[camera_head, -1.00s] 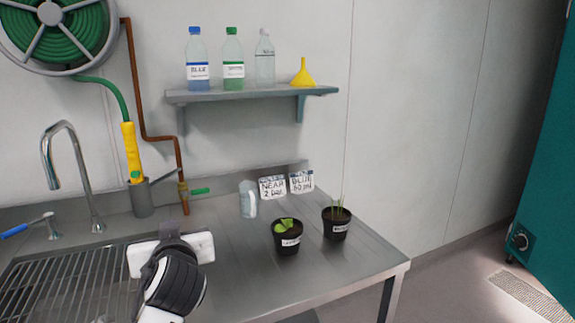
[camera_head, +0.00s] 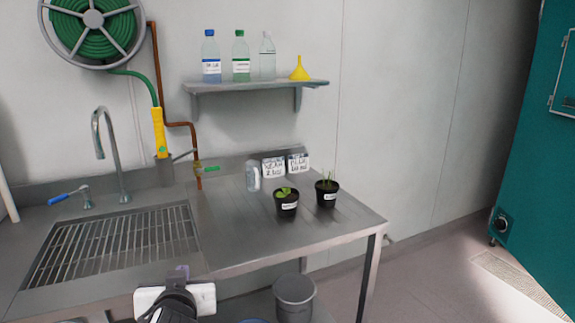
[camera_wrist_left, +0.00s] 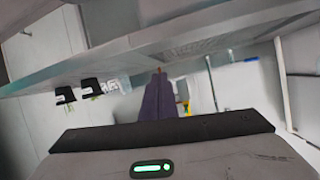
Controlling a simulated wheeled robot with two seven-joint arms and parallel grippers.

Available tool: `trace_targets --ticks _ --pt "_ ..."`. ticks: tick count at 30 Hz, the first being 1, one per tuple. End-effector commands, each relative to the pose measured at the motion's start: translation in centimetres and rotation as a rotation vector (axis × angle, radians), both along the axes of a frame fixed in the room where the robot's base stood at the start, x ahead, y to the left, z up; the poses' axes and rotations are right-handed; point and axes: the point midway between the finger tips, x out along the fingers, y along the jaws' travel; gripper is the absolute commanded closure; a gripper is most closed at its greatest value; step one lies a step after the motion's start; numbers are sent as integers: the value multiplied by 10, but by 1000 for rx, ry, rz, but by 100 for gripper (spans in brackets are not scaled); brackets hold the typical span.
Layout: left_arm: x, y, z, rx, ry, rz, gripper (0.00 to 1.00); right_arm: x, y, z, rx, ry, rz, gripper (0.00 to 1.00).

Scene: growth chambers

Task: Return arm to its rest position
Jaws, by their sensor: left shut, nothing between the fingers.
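My left gripper (camera_head: 180,272) is at the bottom of the head view, in front of the bench's front edge and apart from it. It also shows in the left wrist view (camera_wrist_left: 158,92), where its dark fingers are together with nothing between them. My right gripper is not in view.
The steel bench (camera_head: 235,245) carries a sink grate (camera_head: 115,245), a measuring cup (camera_head: 253,177), two small cards and two potted plants (camera_head: 286,204) (camera_head: 327,192). A grey bin (camera_head: 294,297) stands below. The floor (camera_head: 425,275) at right is clear.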

Motion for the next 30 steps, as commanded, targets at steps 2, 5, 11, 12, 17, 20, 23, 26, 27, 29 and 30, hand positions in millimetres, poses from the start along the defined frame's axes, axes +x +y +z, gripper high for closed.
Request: trace_targets --ticks 2,5,11,12,17,20,23,26,27,29,30 --pt "-11 -5 -30 0 44 -40 100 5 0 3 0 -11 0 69" --pt "-28 -12 -69 -3 97 -98 100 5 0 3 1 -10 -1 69" --pt "-101 -32 -176 -39 240 -258 100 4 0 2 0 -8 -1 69" --pt "-122 -37 -198 -53 269 -292 100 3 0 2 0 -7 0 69" --pt "-215 -49 -266 -119 359 -396 100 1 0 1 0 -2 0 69" --pt "-265 -51 -290 -153 391 -430 100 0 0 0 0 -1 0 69" --pt "-299 -52 -302 -176 408 -445 100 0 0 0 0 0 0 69" --pt "-317 -51 -307 -188 414 -450 100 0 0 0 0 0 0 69" --pt "-320 -51 -308 -190 416 -451 100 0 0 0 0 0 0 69" --pt "-321 -51 -308 -191 416 -452 100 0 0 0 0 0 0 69" --pt "-321 -51 -308 -191 416 -452 100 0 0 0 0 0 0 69"
